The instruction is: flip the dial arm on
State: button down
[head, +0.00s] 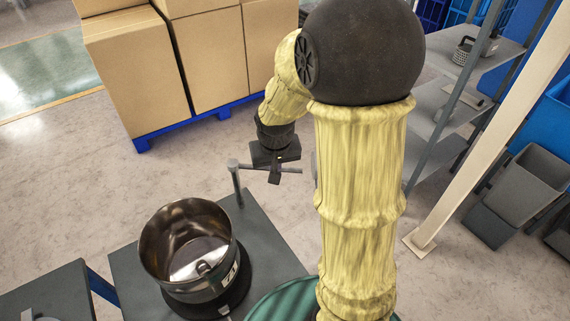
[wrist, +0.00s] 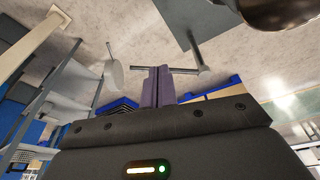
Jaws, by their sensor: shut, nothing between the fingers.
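A thin grey bar, which looks like the dial arm (head: 291,170), runs sideways from a short upright post (head: 238,186) on the grey table. In the wrist view the bar (wrist: 186,71) passes beyond my fingers, between the post's end and a pale round disc (wrist: 114,76). In the head view my yellow arm hides most of the disc. My gripper (head: 275,180) points down at the bar, its fingers shut together and empty. In the wrist view the fingertips (wrist: 158,70) overlap the bar; I cannot tell whether they touch it.
A shiny steel pot (head: 160,244) stands on a dark round base on the grey table (head: 262,226). Cardboard boxes (head: 137,68) on a blue pallet stand behind. Metal shelves (head: 434,120), a cream post (head: 478,140) and grey bins (head: 528,182) are at right.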

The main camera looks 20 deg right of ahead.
jog(key=w+d+f+m+b, duration=0.1)
jog(key=w+d+f+m, duration=0.1)
jog(key=w, duration=0.6)
jog(key=w+d+f+m+h+b, duration=0.1)
jog(key=w+d+f, duration=0.4)
jog(key=w+d, duration=0.2)
jog(key=shift+w+d+f+m, duration=0.15)
jog(key=shift+w+f+m, duration=0.05)
jog(key=shift+w+m, duration=0.2)
notch_tip(320, 180, down, 9)
jog(key=p, duration=0.1)
jog(key=shift+s+a+f, duration=0.2)
jog(key=shift+s, duration=0.15)
jog(key=shift+s+a, duration=0.1)
